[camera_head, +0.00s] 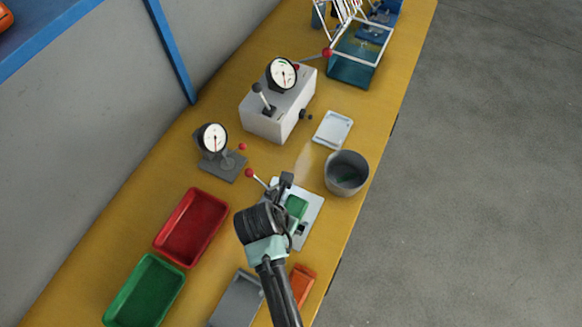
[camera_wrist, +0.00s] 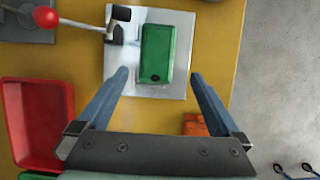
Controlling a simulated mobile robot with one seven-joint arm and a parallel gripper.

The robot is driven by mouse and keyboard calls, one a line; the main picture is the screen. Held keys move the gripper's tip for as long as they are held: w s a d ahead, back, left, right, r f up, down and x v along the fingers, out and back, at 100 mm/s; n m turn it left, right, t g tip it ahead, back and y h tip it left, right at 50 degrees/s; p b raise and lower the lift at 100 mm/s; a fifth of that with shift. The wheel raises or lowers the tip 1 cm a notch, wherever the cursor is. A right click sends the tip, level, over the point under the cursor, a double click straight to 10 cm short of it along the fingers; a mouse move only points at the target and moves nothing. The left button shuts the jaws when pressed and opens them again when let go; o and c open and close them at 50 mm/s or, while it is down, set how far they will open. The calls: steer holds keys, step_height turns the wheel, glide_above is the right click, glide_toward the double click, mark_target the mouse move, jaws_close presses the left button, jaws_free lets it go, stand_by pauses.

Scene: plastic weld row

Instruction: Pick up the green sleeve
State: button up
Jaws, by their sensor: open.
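The green sleeve (camera_wrist: 157,53) is a green block-like piece with a small dark hole near its near end. It rests on a pale metal plate (camera_wrist: 117,84) of a small fixture with a red-knobbed lever. In the head view the sleeve (camera_head: 296,206) shows just beyond my gripper, partly hidden by it. My gripper (camera_wrist: 162,73) is open and empty. In the wrist view its two blue-grey fingers point toward the plate, one to each side of the sleeve's near end. I cannot tell the height of the fingertips over the plate.
A red tray (camera_head: 190,228) and a green tray (camera_head: 145,290) lie on the left. A grey bin (camera_head: 237,302) and an orange part (camera_head: 302,283) are close by. A grey cup (camera_head: 346,172) stands right of the fixture. The lever's red knob (camera_wrist: 46,17) sticks out left.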

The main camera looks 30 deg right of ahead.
mark_target(291, 213)
steer(key=shift+w+x, duration=0.15)
steer(key=shift+x, duration=1.5)
steer(key=shift+w+x, duration=0.15)
steer(key=shift+x, duration=1.55)
steer(key=shift+r, duration=0.1)
steer(key=c, duration=1.3)
steer(key=shift+r, duration=0.1)
